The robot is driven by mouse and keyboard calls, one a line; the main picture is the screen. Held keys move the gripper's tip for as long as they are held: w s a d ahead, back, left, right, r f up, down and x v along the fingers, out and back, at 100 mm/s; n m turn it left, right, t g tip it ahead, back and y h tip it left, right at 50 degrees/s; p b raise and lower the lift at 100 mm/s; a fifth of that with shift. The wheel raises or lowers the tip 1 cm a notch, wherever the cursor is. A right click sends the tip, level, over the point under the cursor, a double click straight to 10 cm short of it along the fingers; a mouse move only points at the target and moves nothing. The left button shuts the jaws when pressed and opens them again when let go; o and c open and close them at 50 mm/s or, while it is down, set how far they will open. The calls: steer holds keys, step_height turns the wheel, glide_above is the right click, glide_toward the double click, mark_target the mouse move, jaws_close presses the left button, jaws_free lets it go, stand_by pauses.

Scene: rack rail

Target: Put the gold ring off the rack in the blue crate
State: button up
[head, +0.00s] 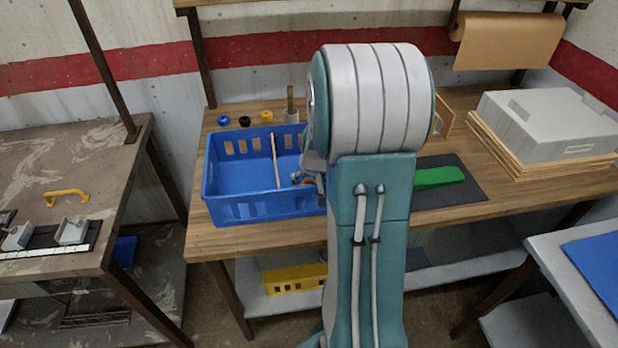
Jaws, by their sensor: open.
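The blue crate (228,211) stands on the wooden bench, left of my arm. A thin pale strip (275,160) crosses it from back to front. My gripper (301,179) is open at the crate's right end, mostly hidden behind my arm. A small gold-brown patch shows by the fingers; I cannot tell whether it is the gold ring or whether it touches them. A pale wooden frame (442,113), perhaps the rack, stands behind my arm and is largely covered by it. No gold ring can be clearly made out.
Behind the crate stand a blue piece (223,121), a black piece (244,121), a yellow piece (266,117) and an upright post (291,104). A green block (439,177) lies on a dark mat (455,196). A grey box (545,120) sits at the right.

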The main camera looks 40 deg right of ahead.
steer(key=shift+s+r, duration=0.15)
steer(key=w+v, duration=0.1)
steer(key=v, duration=1.1)
steer(key=shift+n, duration=0.6)
steer(key=a+r, duration=0.1)
steer(key=a, duration=0.1)
steer(key=a+r, duration=0.1)
steer(key=a, duration=0.1)
steer(key=s+a+r, duration=0.1)
steer(key=a, duration=0.1)
steer(key=shift+s+a+r, duration=0.1)
steer(key=shift+a+r, duration=0.1)
steer(key=shift+r, duration=0.2)
steer(key=s+a+r+n+y, duration=0.1)
steer(key=s+a+r, duration=0.1)
steer(key=s+a, duration=0.4)
steer(key=s+a+r+n+t+y, duration=0.1)
steer(key=s+a+r+n, duration=0.1)
steer(key=s+a, duration=0.4)
steer(key=a, duration=0.5)
steer(key=shift+a+n, duration=0.2)
steer(key=shift+n, duration=0.1)
